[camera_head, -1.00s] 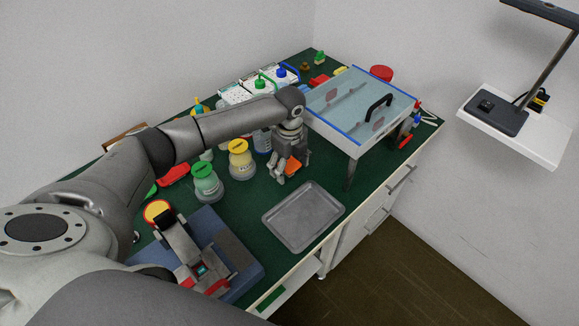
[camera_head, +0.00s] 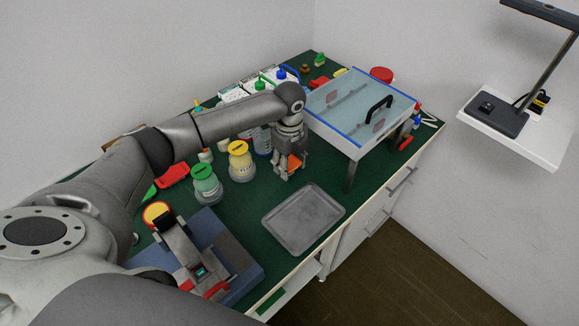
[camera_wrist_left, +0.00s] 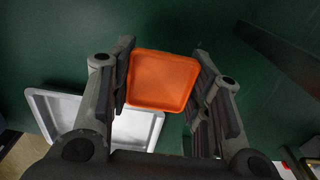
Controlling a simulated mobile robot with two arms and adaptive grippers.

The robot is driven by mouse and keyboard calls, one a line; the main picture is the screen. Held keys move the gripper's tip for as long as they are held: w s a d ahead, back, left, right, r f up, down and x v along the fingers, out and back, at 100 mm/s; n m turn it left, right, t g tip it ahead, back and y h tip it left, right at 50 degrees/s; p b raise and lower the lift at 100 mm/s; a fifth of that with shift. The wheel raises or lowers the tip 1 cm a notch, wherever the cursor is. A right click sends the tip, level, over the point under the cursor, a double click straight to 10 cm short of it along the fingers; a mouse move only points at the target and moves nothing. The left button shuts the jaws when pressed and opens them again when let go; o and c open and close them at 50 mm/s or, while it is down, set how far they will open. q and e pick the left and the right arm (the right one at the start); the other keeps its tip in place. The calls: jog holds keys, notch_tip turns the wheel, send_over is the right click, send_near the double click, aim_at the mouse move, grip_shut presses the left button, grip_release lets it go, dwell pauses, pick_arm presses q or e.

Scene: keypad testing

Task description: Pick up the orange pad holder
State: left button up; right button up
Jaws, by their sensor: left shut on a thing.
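The orange pad holder (camera_wrist_left: 162,80) is a small shallow orange tray with a raised rim. In the left wrist view it sits between the two fingers of my left gripper (camera_wrist_left: 160,85), which is shut on it. In the head view the left gripper (camera_head: 287,172) points down near the back middle of the green bench, and only a bit of the orange pad holder (camera_head: 294,162) shows between its fingers. I cannot tell whether the holder touches the bench.
A grey metal tray (camera_head: 303,219) lies in front of the gripper. A clear-topped box on legs (camera_head: 358,110) stands close to its right. Green-lidded (camera_head: 205,183) and yellow-lidded jars (camera_head: 241,160) stand to its left. A blue-grey device (camera_head: 236,252) sits at the front left.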

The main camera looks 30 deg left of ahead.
pick_arm(q)
jog(key=s+a+r, duration=0.1)
jog(key=s+r, duration=1)
jog(key=s, duration=0.3)
jog(key=shift+r+b, duration=0.25)
jog(key=shift+b, duration=0.15)
